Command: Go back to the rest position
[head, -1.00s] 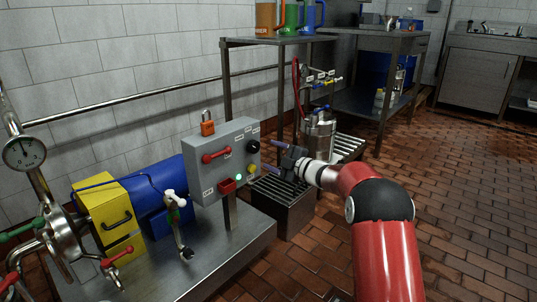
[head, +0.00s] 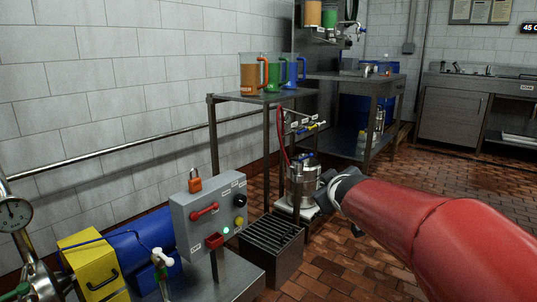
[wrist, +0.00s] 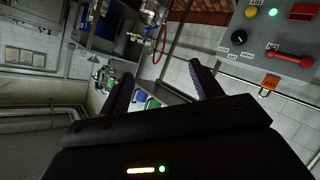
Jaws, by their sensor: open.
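My red arm reaches in from the right in the head view, and its end hides most of my gripper there. In the wrist view my gripper (wrist: 162,92) shows two dark fingers spread apart with nothing between them. The grey control box (head: 208,212) stands to the left of my arm, apart from it. It has a red lever handle, a black knob, a lit green lamp and an orange padlock on top. The box also shows at the upper right of the wrist view (wrist: 280,50), clear of the fingers.
A steel keg (head: 303,182) stands close behind my arm's end in the picture. A slotted metal drain box (head: 268,245) is beside the control box. A shelf (head: 262,98) holds orange, green and blue jugs. A yellow and blue pump (head: 92,265) is at lower left. Brick floor lies open at right.

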